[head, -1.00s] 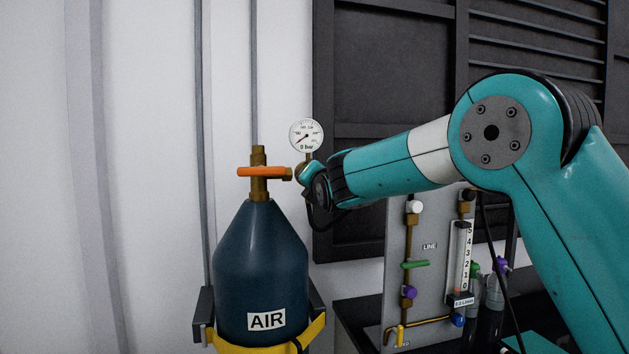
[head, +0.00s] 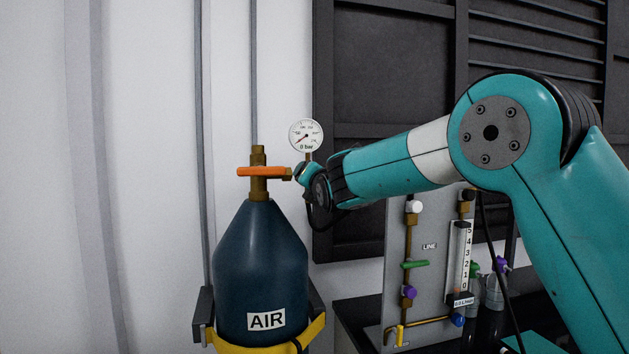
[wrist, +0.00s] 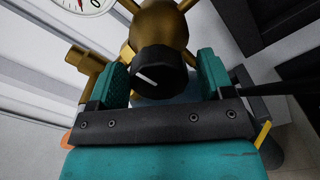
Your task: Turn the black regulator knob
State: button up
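The black regulator knob (wrist: 160,72) shows in the wrist view, with a pale pointer line on its face, in front of a brass regulator body (wrist: 162,25). My gripper (wrist: 165,66) is open, with one teal finger on each side of the knob. A narrow gap shows between the knob and each finger. In the head view my gripper (head: 303,174) is at the regulator beside the cylinder valve, and my wrist hides the knob there. The round pressure gauge (head: 306,135) above it reads 0 bar.
A dark blue AIR cylinder (head: 262,270) with an orange valve handle (head: 262,171) stands left of my gripper, held by a yellow strap (head: 312,331). A grey LINE panel (head: 430,285) with coloured valves and a flow meter is below my arm.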

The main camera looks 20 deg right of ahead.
jog(key=s+b, duration=0.6)
jog(key=s, duration=1.1)
jog(key=shift+s, duration=0.25)
jog(key=s+a+f+m+g+y, duration=0.2)
jog(key=s+f+m+g, duration=0.4)
jog(key=f, duration=0.3)
jog(key=s+a+f+m+g+y, duration=0.2)
jog(key=s+f+m+g, duration=0.2)
jog(key=s+f+m, duration=0.3)
jog(key=s+f+m+g, duration=0.4)
jog(key=s, duration=0.5)
jog(key=s+f+m+g, duration=0.4)
jog(key=s+m, duration=0.1)
jog(key=s, duration=0.4)
jog(key=shift+s+f, duration=0.15)
jog(key=shift+f, duration=0.2)
